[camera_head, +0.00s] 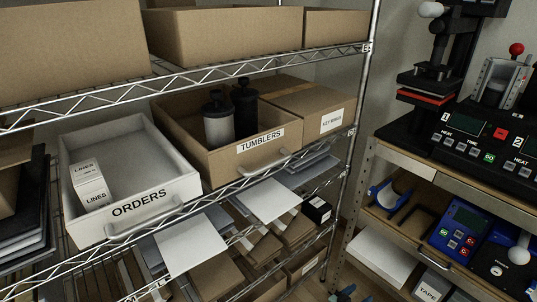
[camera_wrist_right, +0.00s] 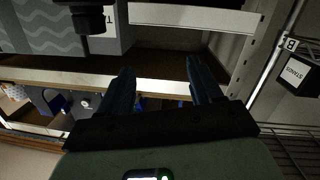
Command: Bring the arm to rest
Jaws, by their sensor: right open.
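My right gripper (camera_wrist_right: 160,66) shows in the right wrist view with its two dark fingers apart and nothing between them. It points at a light shelf edge (camera_wrist_right: 170,86) and touches nothing that I can make out. In the head view, only a small dark greenish shape shows at the bottom edge; I cannot tell if it is part of that gripper. My left gripper is in neither view.
In the head view, a wire rack holds a white ORDERS bin (camera_head: 186,190) and a cardboard TUMBLERS box (camera_head: 190,142) with dark-lidded tumblers. A bench (camera_head: 405,160) with presses stands right. In the wrist view, a labelled black box (camera_wrist_right: 300,75) is at right.

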